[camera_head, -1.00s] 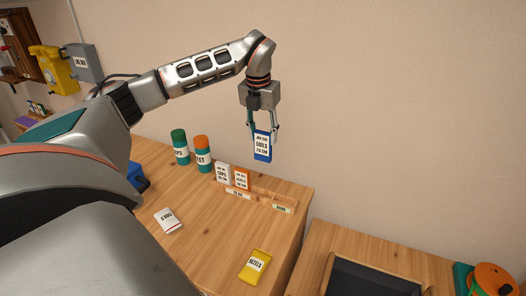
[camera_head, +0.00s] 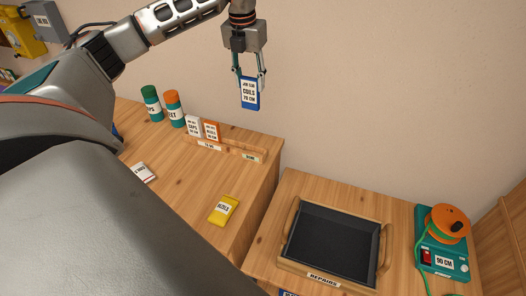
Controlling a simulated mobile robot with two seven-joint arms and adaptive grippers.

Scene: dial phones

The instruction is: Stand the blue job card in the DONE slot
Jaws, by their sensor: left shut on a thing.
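The blue job card (camera_head: 249,93), with a white label reading COILS, is upright in my left gripper (camera_head: 248,76), which is shut on its upper part. The card hangs in the air above the back of the wooden bench. The wooden card rack (camera_head: 231,150) stands on the bench below it. A white card (camera_head: 194,126) and an orange card (camera_head: 212,131) stand in the rack's left part. The right part, with a small label (camera_head: 250,157) that seems to read DONE, looks empty. My right gripper is not in view.
Green-topped (camera_head: 151,103) and orange-topped (camera_head: 174,108) canisters stand left of the rack. A white packet (camera_head: 143,173) and a yellow packet (camera_head: 223,210) lie on the bench (camera_head: 185,185). A dark tray (camera_head: 335,242) and a teal device with an orange reel (camera_head: 447,224) are at right.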

